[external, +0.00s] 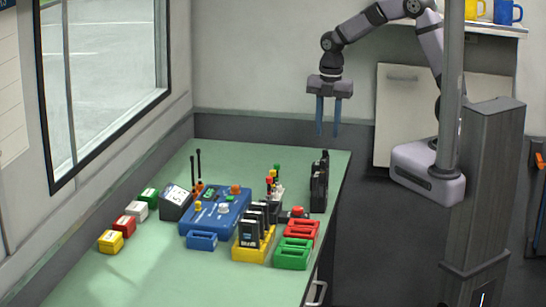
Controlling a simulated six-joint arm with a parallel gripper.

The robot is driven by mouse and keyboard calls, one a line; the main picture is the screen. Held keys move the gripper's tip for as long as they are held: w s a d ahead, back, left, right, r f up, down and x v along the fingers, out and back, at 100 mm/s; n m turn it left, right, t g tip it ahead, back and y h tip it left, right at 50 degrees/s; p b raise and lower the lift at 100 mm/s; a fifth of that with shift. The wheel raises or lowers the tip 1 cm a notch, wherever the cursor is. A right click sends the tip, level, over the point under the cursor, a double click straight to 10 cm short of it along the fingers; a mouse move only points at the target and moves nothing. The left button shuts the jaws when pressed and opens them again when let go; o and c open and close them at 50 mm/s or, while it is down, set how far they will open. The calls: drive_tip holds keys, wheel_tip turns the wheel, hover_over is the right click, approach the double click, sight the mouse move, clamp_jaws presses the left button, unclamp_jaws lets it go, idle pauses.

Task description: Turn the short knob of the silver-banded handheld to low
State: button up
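Several black handhelds (249,233) stand upright in a yellow rack (240,253) near the front of the green table. The front one shows pale markings on its face; I cannot tell whether this is a silver band. Their knobs are too small to make out. My gripper (328,133) hangs high above the table's back right corner, pointing down. Its two blue fingers are apart with nothing between them. It is well away from the rack and touches nothing.
A blue panel (210,217) with knobs sits left of the rack. Green (291,256) and red (302,229) holders stand to its right. Black upright units (319,185) stand at the right edge. Thin antennas (198,165) rise behind the panel.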

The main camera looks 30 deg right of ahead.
drive_tip(key=shift+r, duration=1)
drive_tip(key=n+p, duration=0.2)
drive_tip(key=shift+w+a+n, duration=0.1)
drive_tip(key=shift+w+n, duration=0.1)
drive_tip(key=shift+n, duration=0.1)
drive_tip(key=shift+f+p, duration=1.15)
drive_tip(key=shift+f, duration=2.6)
clamp_jaws()
